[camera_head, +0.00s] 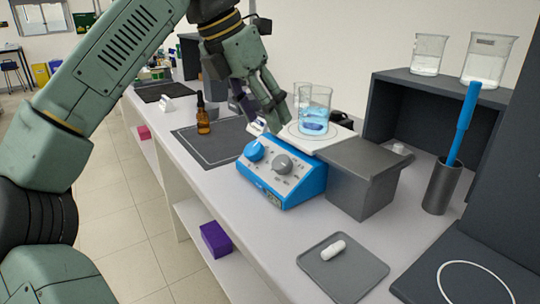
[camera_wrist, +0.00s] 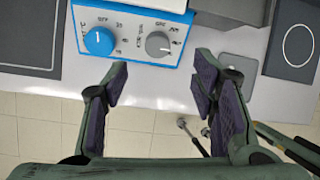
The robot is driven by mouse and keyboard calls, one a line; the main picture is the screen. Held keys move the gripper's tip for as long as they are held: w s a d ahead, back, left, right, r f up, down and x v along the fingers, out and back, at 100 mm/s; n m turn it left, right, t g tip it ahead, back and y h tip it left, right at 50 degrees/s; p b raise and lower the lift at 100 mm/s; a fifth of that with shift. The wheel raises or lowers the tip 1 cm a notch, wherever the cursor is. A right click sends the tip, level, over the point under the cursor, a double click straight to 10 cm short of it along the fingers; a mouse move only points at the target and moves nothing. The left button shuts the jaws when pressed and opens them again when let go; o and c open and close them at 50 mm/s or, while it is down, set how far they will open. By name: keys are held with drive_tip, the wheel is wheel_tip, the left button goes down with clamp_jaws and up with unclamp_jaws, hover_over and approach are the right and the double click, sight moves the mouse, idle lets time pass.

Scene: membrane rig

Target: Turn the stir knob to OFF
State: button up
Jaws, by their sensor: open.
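The stirring hotplate (camera_head: 280,196) is a blue box with a pale sloped panel, standing on the bench. Its panel carries a blue knob (camera_head: 254,150) and a grey knob (camera_head: 283,164). In the wrist view the blue knob (camera_wrist: 99,41) is at left and the grey knob (camera_wrist: 158,44) sits ahead of the gap between my fingers. Small OFF marks show above both knobs; the grey knob's mark seems to point right, away from OFF. My gripper (camera_wrist: 160,74) is open and empty, apart from both knobs. In the head view my gripper (camera_head: 270,118) hangs near the hotplate.
A beaker (camera_head: 315,108) of blue liquid stands on the hotplate's top plate. A dark grey block (camera_head: 362,177) is close at right. A brown dropper bottle (camera_head: 203,118) stands at left. A grey tray (camera_head: 343,276) with a white capsule-shaped piece lies in front.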

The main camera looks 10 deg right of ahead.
sight(281, 160)
drive_tip(key=x, duration=1)
drive_tip(key=shift+w+a+f, duration=0.1)
drive_tip(key=shift+f, duration=0.35)
drive_tip(key=shift+c, duration=0.6)
drive_tip(key=c, duration=1)
drive_tip(key=shift+c, duration=0.2)
